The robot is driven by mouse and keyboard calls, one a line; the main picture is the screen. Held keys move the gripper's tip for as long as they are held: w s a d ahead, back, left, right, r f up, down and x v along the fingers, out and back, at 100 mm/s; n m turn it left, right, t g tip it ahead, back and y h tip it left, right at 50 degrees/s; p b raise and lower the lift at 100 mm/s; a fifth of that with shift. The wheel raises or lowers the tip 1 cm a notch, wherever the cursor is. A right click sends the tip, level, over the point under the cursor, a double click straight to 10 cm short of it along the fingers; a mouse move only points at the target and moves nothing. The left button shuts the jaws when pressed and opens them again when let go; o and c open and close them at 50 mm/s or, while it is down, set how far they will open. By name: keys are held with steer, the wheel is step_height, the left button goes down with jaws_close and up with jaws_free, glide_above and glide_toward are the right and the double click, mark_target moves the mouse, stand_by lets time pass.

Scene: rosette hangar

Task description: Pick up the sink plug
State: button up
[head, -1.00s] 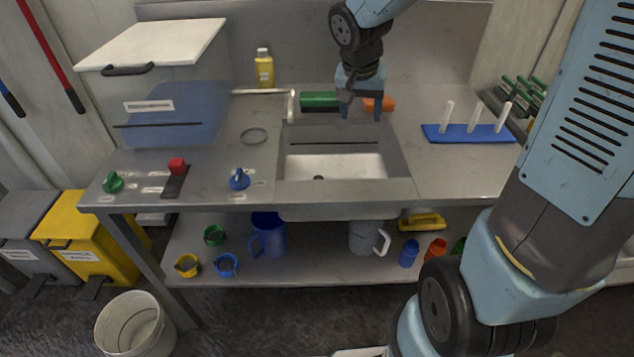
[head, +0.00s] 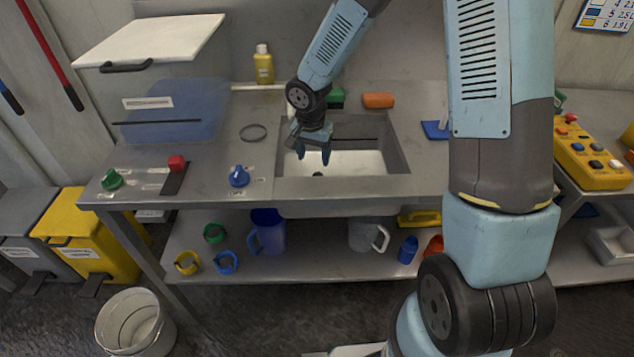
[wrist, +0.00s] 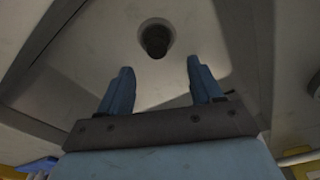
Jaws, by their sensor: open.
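A small dark round thing, seemingly the sink plug (wrist: 156,40), sits in the round drain recess in the sink floor. In the head view it is a small dark spot (head: 317,174) on the pale floor of the sink (head: 360,165). I cannot tell how far it stands out of the drain. My gripper (head: 313,157) points down over the left part of the sink, with its fingertips close to the dark spot in the picture. In the wrist view, the blue fingers of my gripper (wrist: 160,68) are apart and empty, with the plug ahead between their lines.
The sink's steel walls surround my gripper. A green block (head: 336,98) and an orange block (head: 378,100) lie behind the sink.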

mark_target(318, 174)
steer(key=f, duration=0.4)
steer(key=shift+w+d+f, duration=0.15)
steer(key=shift+w+f, duration=0.1)
steer(key=shift+f, duration=0.15)
steer(key=shift+w+d+f, duration=0.15)
steer(key=shift+f, duration=0.7)
steer(key=shift+w+d+f, duration=0.15)
steer(key=shift+d+f, duration=0.05)
steer(key=shift+f, duration=0.7)
steer(key=shift+w+d+f, duration=0.15)
steer(key=shift+f, duration=0.7)
steer(key=c, duration=1.1)
